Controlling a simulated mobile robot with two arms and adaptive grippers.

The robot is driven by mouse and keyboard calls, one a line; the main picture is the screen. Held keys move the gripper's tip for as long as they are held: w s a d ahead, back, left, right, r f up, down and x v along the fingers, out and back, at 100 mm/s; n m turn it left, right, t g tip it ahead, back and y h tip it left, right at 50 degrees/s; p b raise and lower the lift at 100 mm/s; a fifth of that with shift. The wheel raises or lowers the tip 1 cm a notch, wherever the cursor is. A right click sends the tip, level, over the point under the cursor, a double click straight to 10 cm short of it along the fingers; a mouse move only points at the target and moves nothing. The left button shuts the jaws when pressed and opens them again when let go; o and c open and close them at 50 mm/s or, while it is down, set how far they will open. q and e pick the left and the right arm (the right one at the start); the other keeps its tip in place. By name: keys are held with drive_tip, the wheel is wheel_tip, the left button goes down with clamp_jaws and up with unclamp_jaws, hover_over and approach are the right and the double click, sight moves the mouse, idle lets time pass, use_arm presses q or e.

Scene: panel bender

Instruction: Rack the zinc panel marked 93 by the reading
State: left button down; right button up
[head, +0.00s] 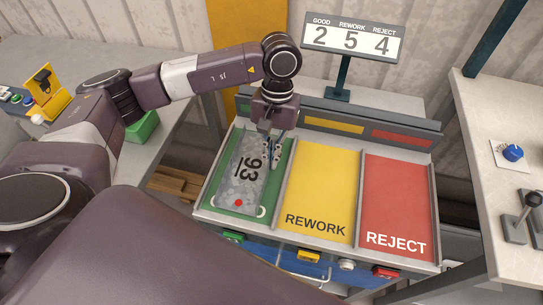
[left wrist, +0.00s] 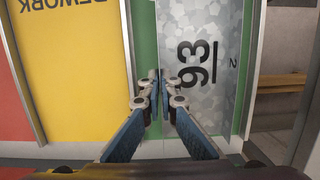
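The zinc panel (head: 241,178), mottled grey and marked 93, lies over the green section (head: 281,185) of the rack, left of the yellow one. A red dot sits near its front end. It covers most of the green section's lettering. The panel also shows in the left wrist view (left wrist: 208,95). My left gripper (head: 272,160) is at the panel's right edge in the head view. In the left wrist view its fingertips (left wrist: 158,82) are close together with the panel's edge between them. Whether the panel rests fully on the rack is unclear. My right gripper is out of view.
The yellow REWORK section (head: 322,185) and red REJECT section (head: 396,195) are empty. A counter sign (head: 352,38) behind reads GOOD 2, REWORK 5, REJECT 4. A bench (head: 480,140) with a blue knob (head: 513,153) and lever stands right. A green block (head: 143,127) sits left.

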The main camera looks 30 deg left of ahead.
use_arm(q)
drive_tip(key=shift+f, duration=0.15)
drive_tip(key=c, duration=2.1)
unclamp_jaws()
drive_tip(key=v, duration=1.2)
